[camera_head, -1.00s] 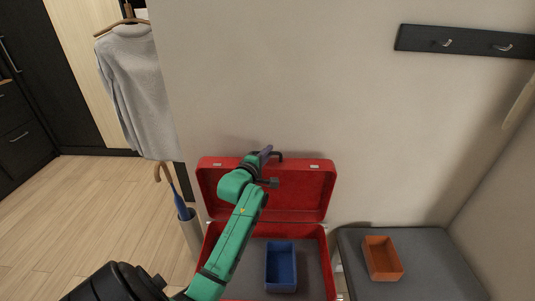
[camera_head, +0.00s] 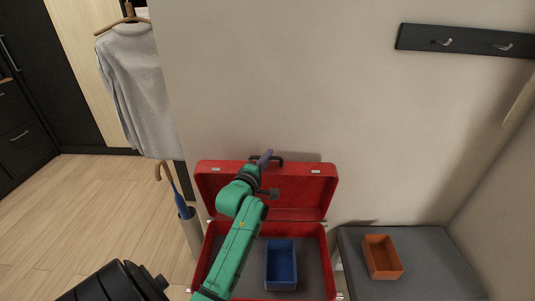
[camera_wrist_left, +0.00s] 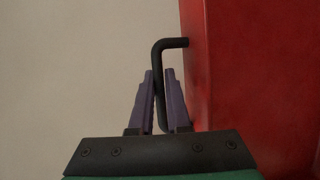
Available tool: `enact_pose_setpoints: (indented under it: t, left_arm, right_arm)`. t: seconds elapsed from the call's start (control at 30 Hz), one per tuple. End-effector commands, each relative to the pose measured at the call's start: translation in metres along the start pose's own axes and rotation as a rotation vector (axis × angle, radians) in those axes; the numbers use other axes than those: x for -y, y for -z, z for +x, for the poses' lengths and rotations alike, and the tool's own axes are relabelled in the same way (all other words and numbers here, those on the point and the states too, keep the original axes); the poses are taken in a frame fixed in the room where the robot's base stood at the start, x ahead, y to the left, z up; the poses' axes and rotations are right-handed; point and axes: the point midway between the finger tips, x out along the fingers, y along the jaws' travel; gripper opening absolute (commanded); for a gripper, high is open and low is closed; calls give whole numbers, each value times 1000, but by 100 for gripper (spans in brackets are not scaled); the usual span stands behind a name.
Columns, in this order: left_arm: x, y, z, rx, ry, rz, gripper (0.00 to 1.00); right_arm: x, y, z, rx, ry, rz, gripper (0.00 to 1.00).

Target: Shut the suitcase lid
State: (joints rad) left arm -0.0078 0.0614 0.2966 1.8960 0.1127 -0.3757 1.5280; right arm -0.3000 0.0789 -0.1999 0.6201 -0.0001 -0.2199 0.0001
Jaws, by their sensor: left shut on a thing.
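The red suitcase (camera_head: 326,250) stands open against the wall, with its lid (camera_head: 313,190) raised and leaning back a little. A black handle (camera_head: 280,159) sits at the lid's top edge. My left gripper (camera_head: 265,160) is at that top edge and is shut on the handle. In the left wrist view the gripper's two purple fingers (camera_wrist_left: 158,100) close on the black handle (camera_wrist_left: 170,43), beside the red lid (camera_wrist_left: 260,70). My green left arm hides part of the lid and of the case's left side. My right gripper does not show.
A blue box (camera_head: 281,265) lies inside the suitcase base. An orange box (camera_head: 382,257) sits on the grey bench (camera_head: 430,265) at the right. An umbrella stand (camera_head: 191,231) is close on the left. A hook rail (camera_head: 470,41) is on the wall, high above the bench.

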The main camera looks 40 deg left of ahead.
Motion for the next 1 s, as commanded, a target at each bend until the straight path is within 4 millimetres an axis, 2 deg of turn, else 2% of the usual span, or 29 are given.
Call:
enact_pose_setpoints:
  t: [0.2, 0.23, 0.27, 0.53, 0.67, 0.87, 1.0]
  left_arm:
    - [0, 0, 0, -1, -1, 1, 0]
    - [0, 0, 0, -1, -1, 1, 22]
    - [0, 0, 0, -1, -1, 1, 27]
    - [-1, 1, 0, -1, -2, 1, 27]
    - [0, 0, -6, -1, -2, 0, 27]
    - [2, 1, -42, -2, 0, 1, 27]
    - [3, 1, -78, -2, 2, 1, 27]
  right_arm:
    - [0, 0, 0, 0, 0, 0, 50]
    - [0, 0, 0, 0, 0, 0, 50]
    - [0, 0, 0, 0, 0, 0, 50]
    - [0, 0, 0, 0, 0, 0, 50]
    - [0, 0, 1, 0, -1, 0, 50]
    - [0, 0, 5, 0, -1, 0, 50]
    - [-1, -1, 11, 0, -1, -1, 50]
